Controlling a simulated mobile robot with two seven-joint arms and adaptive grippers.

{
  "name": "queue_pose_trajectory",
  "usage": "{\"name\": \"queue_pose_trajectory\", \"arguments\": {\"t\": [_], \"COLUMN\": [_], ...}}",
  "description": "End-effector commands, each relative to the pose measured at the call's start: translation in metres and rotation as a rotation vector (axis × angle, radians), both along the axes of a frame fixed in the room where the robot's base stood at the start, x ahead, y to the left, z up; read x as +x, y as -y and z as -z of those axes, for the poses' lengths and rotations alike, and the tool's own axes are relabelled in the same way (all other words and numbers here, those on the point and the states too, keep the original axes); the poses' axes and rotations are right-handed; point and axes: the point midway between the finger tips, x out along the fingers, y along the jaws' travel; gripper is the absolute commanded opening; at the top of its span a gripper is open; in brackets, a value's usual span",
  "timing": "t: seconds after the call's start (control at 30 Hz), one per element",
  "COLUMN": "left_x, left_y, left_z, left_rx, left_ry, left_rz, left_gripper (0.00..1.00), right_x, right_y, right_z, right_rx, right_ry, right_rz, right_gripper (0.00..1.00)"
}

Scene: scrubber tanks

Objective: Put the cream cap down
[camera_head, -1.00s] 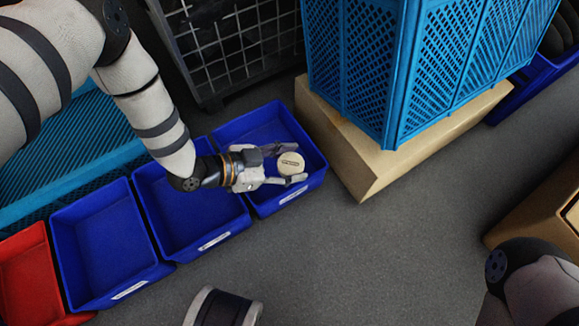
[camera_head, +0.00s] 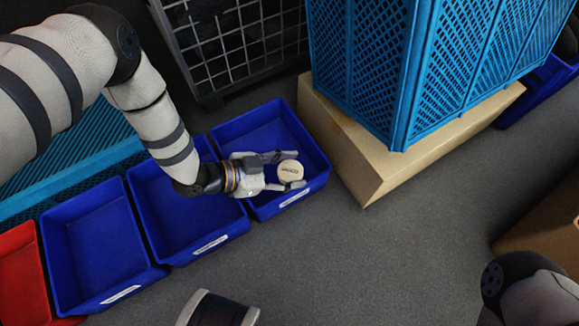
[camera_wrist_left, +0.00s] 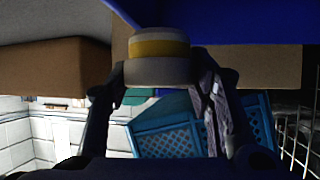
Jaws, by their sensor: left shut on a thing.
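The cream cap (camera_head: 291,171) is a small round disc with dark marking on its top. My left gripper (camera_head: 284,172) is shut on it, one finger on each side, over the front part of the rightmost blue bin (camera_head: 244,140). I cannot tell from the head view how high above the bin floor it is. In the left wrist view the cap (camera_wrist_left: 158,58) shows a yellow band and sits between the two finger tips (camera_wrist_left: 158,78). Part of my right arm shows at the bottom right of the head view, but its gripper is not in view.
Two more blue bins (camera_head: 98,238) (camera_head: 177,212) and a red bin (camera_head: 18,272) stand in a row to the left. A tall blue crate (camera_head: 360,70) stands on a cardboard box (camera_head: 375,182) to the right. A wire-mesh cage (camera_head: 235,45) is behind.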

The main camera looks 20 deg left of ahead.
Motion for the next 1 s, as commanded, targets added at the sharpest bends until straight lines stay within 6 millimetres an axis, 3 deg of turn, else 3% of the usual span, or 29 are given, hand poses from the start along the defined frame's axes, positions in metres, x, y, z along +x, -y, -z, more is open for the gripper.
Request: {"name": "queue_pose_trajectory", "arguments": {"t": [0.03,0.1,0.13,0.4,0.53,0.8,1.0], "left_x": [0.0,0.0,0.0,0.0,0.0,-0.044,-0.065], "left_y": [0.0,0.0,0.0,0.0,-0.001,-0.053,-0.076], "left_z": [0.0,-0.001,-0.001,-0.001,-0.02,-0.056,-0.07], "left_rx": [0.0,0.0,0.0,0.0,0.0,0.001,0.0], "left_ry": [0.0,0.0,0.0,0.0,0.003,0.003,0.002], "left_rz": [0.0,0.0,0.0,0.0,-0.001,-0.002,-0.001], "left_gripper": [0.5,0.66,0.67,0.67,0.67,0.67,0.67], "right_x": [0.0,0.0,0.0,0.0,0.0,0.003,0.007], "right_y": [0.0,0.0,0.0,0.0,0.001,0.003,0.002], "right_z": [0.0,0.0,0.0,-0.001,-0.01,-0.034,-0.039], "right_rx": [0.0,0.0,0.0,0.0,-0.001,-0.008,-0.009], "right_ry": [0.0,0.0,0.0,0.0,0.008,0.036,0.059], "right_rz": [0.0,0.0,0.0,0.0,0.001,0.004,0.007], "right_gripper": [1.0,1.0,1.0,1.0,1.0,1.0,1.0]}}
